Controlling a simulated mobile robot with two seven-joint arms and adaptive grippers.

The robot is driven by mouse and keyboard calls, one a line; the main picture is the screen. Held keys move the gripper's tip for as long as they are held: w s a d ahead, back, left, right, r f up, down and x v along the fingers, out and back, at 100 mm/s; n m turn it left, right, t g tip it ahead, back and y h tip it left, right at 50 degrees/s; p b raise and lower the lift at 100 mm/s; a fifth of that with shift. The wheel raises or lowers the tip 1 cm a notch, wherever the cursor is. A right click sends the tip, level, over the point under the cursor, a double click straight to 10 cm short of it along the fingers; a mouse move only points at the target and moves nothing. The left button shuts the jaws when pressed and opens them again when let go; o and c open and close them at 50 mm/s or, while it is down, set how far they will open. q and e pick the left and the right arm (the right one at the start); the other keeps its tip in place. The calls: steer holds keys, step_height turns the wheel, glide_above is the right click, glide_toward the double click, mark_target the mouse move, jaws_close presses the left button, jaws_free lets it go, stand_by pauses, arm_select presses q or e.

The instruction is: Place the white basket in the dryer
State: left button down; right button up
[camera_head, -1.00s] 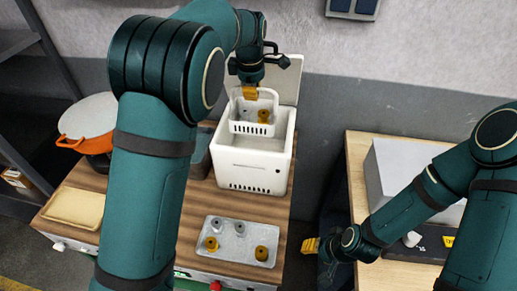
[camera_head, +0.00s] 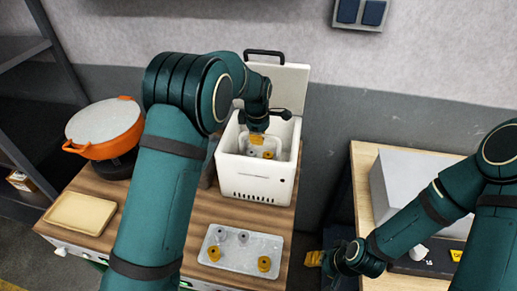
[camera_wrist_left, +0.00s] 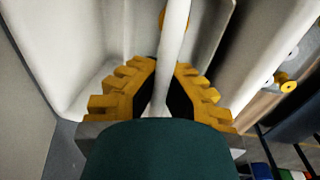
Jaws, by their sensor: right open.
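The white basket (camera_head: 271,147) is inside the open white box-shaped dryer (camera_head: 255,179) in the head view, low between its walls. It holds yellow and grey parts. My left gripper (camera_head: 258,139) reaches down from above into the dryer opening. In the left wrist view, its yellow fingers (camera_wrist_left: 165,72) are closed around the basket's white handle (camera_wrist_left: 172,40). The basket's underside is hidden, so I cannot tell whether it touches the dryer floor. My right gripper (camera_head: 314,258) is open and empty, between the two tables.
The dryer's lid (camera_head: 288,88) stands open behind it. A grey tray (camera_head: 240,246) with several parts lies in front. An orange pot (camera_head: 104,130) and a tan pad (camera_head: 80,213) are at left. A grey box (camera_head: 400,190) stands on the right table.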

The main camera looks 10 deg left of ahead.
mark_target(259, 149)
arm_select(q)
steer(key=shift+f, duration=2.45)
steer(key=shift+f, duration=0.1)
steer(key=c, duration=1.1)
jaws_free()
steer(key=shift+c, duration=0.2)
